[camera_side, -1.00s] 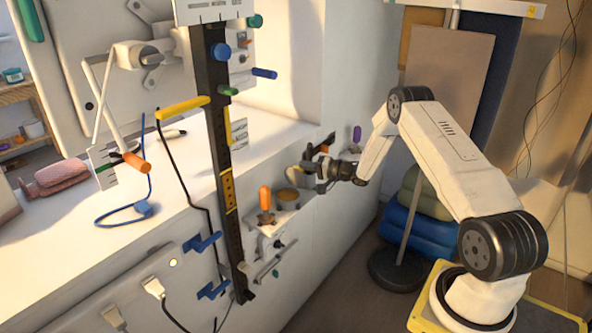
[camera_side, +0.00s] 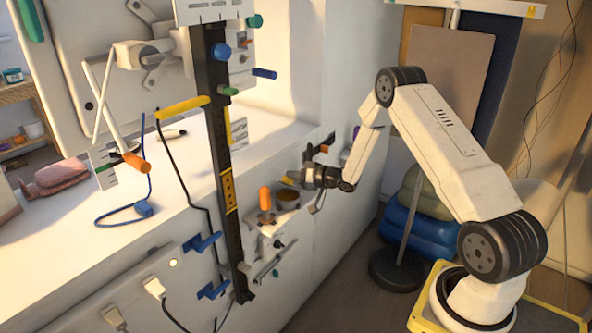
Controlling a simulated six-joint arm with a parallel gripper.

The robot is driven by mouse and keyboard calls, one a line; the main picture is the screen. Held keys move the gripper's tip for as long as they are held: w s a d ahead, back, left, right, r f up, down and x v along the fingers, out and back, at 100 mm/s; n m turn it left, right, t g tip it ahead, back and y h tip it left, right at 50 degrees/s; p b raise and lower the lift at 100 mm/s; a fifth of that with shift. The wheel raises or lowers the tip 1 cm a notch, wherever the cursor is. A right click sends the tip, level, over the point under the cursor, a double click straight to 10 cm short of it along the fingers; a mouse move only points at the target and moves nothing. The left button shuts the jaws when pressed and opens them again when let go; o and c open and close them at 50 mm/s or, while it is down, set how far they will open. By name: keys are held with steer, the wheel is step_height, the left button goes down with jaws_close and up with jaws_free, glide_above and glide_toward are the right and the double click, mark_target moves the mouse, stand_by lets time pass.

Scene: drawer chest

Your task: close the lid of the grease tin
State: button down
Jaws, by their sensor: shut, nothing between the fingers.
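The grease tin (camera_side: 287,201) is a small, round, brownish tin on a narrow ledge fixed to the white wall front. Its dark top shows from above. My gripper (camera_side: 300,180) is just above and behind the tin, to its upper right, with its fingers pointing left. It is shut with nothing between the fingers. A small yellowish piece shows at the fingertips, by the tin's back rim. It may be the lid's edge, but it is too small to tell, and I cannot tell the lid's angle or whether my fingers touch it.
An orange-handled tool (camera_side: 265,198) stands upright on the ledge just left of the tin. A dark vertical rail (camera_side: 222,150) with coloured knobs rises farther left. The floor in front is clear.

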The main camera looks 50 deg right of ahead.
mark_target(285, 184)
steer(key=shift+a+f+n+h, duration=0.15)
steer(key=shift+a+f+n, duration=0.1)
steer(key=shift+a+n, duration=0.25)
steer(key=shift+a+f+n+h, duration=0.2)
steer(key=shift+a+n, duration=0.2)
steer(key=shift+n, duration=0.2)
steer(key=shift+a+f+n+h, duration=0.55)
steer(key=shift+a+f+n, duration=0.15)
steer(key=shift+n, duration=0.3)
steer(key=shift+a+f, duration=0.25)
steer(key=shift+f, duration=0.05)
steer(key=shift+s, duration=0.15)
steer(key=v, duration=0.9)
steer(key=shift+s+r, duration=0.2)
steer(key=shift+s, duration=0.1)
steer(key=shift+a, duration=0.15)
